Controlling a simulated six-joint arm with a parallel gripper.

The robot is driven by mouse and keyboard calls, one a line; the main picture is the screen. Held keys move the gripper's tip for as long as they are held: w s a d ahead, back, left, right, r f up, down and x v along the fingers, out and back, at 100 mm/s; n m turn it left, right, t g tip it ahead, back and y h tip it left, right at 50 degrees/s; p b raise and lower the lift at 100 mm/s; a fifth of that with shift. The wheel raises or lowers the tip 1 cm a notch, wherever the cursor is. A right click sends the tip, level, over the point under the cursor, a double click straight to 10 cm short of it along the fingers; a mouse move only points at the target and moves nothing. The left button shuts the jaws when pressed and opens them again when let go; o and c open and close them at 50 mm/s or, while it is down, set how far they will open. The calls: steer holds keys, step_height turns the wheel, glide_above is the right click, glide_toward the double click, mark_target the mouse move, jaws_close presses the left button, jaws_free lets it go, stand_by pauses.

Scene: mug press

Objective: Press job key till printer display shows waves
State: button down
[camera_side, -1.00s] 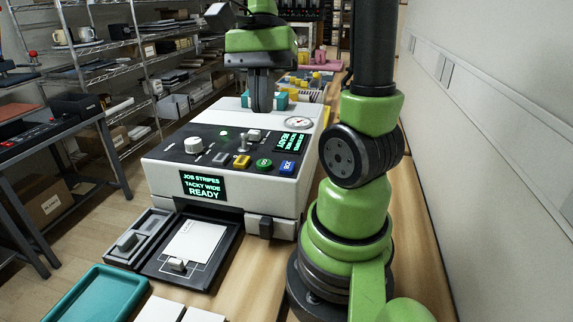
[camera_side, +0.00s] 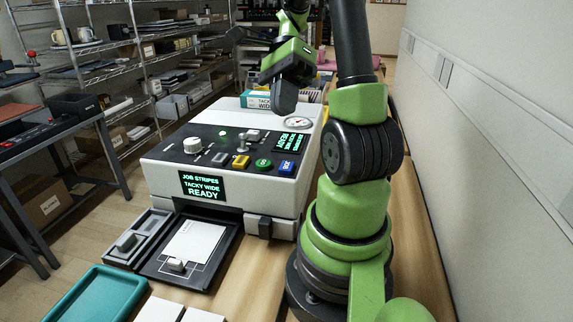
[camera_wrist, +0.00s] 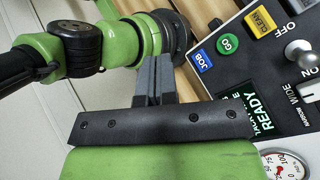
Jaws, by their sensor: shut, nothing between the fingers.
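The printer (camera_side: 165,156) is a white box with a black sloped control panel. Its front display (camera_side: 202,187) reads "JOB STRIPES TACKY WIDE READY" in green. In the wrist view the JOB key (camera_wrist: 202,62) is right of my gripper's fingers. My gripper (camera_side: 283,110) is shut and empty, above the back right of the printer, apart from the keys. It also shows in the wrist view (camera_wrist: 152,62).
A small top display (camera_side: 294,141) and a round gauge (camera_side: 298,122) sit behind the JOB key. A toggle lever (camera_side: 242,142) and a white knob (camera_side: 193,145) stand up from the panel. A teal tray (camera_side: 97,296) lies at front left. Wall at right.

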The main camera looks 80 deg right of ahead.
mark_target(284, 164)
steer(key=shift+f, duration=3.95)
steer(key=shift+f, duration=0.15)
steer(key=shift+f, duration=0.3)
steer(key=shift+f, duration=0.4)
steer(key=shift+r, duration=0.85)
steer(key=shift+r, duration=2.55)
